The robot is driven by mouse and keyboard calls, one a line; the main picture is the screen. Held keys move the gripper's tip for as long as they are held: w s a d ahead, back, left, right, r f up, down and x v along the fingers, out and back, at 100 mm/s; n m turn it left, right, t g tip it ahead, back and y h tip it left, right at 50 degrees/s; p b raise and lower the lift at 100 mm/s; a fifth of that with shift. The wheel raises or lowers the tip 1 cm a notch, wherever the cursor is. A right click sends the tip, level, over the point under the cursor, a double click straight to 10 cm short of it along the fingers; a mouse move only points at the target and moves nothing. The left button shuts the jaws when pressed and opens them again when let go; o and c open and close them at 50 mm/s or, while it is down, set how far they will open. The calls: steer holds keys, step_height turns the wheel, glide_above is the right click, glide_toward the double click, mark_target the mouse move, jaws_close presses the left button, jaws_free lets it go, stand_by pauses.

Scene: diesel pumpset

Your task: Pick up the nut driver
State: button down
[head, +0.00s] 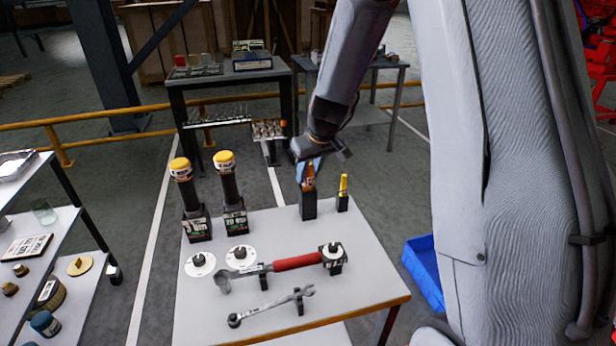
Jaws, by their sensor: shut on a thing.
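The nut driver (308,180) looks like the small tool with an orange handle, upright in a black block holder (308,206) at the back of the grey table (372,300). My gripper (309,168) comes down on it from above, with bluish fingers around the upper handle. The gripper is shut on it. The lower end of the tool is hidden in the holder.
A smaller yellow tool (343,186) stands in its own block close on the right. Two yellow-capped black cylinders (228,188) stand to the left. A red-handled wrench (290,263) and a plain wrench (270,305) lie in front. A blue crate (424,272) is beside the table.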

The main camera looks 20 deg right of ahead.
step_height(320, 180, up, 18)
steer(key=b, duration=0.3)
stand_by(0.3)
steer(key=c, duration=2.2)
jaws_free()
jaws_close()
